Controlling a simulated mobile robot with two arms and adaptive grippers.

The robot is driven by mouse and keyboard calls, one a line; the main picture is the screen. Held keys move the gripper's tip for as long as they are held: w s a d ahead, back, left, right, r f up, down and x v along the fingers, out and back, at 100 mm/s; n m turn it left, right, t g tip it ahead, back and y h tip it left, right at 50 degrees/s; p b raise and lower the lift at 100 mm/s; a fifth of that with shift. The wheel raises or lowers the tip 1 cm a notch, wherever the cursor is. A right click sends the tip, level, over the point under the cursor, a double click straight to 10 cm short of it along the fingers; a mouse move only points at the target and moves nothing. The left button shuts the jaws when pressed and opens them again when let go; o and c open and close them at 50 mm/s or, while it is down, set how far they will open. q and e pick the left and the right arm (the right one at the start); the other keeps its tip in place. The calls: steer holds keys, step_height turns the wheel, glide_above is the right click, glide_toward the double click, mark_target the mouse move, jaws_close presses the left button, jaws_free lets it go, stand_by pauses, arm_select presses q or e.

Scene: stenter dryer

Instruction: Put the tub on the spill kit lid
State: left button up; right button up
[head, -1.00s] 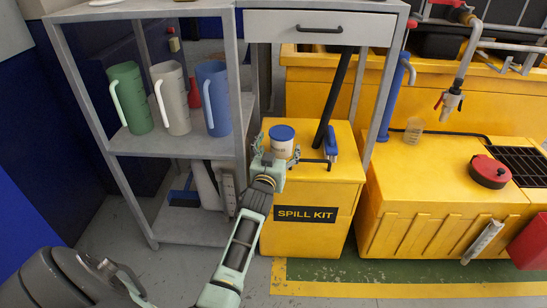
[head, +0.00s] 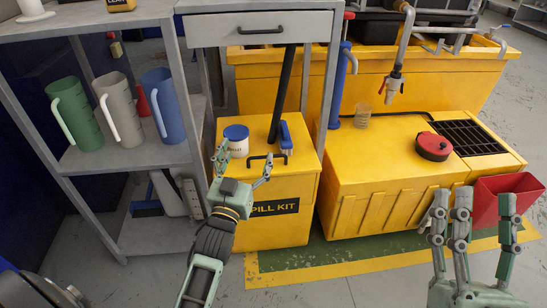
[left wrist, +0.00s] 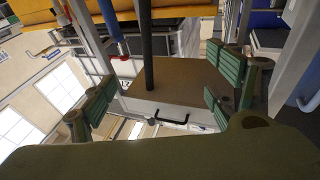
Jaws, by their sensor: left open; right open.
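The tub (head: 236,142), white with a blue lid, stands upright on the yellow spill kit lid (head: 263,128), at its left part. My left gripper (head: 243,167) is open and empty, just in front of the tub in the head view, its fingers spread. One finger overlaps the tub's left edge in the picture; I cannot tell whether it touches. In the left wrist view, the open fingers (left wrist: 165,92) have nothing between them, and the tub does not show. My right gripper (head: 470,225) is open and empty at the lower right, in front of the yellow tank.
A blue brush (head: 285,138) and a black handle (head: 266,160) are on the lid beside the tub. A drawer (head: 262,29) hangs above and behind. A grey shelf (head: 125,153) with jugs stands left. A red bin (head: 508,193) is at right.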

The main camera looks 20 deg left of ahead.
arm_select(q)
steer(key=s+d+r+m+t+h, duration=0.4)
steer(key=s+d+r+h, duration=0.6)
steer(key=s+d+r, duration=0.6)
step_height(320, 180, up, 3)
steer(key=shift+d+r+m+t, duration=0.1)
steer(key=shift+d+m+t, duration=0.35)
steer(key=shift+d, duration=0.75)
steer(key=shift+w, duration=0.1)
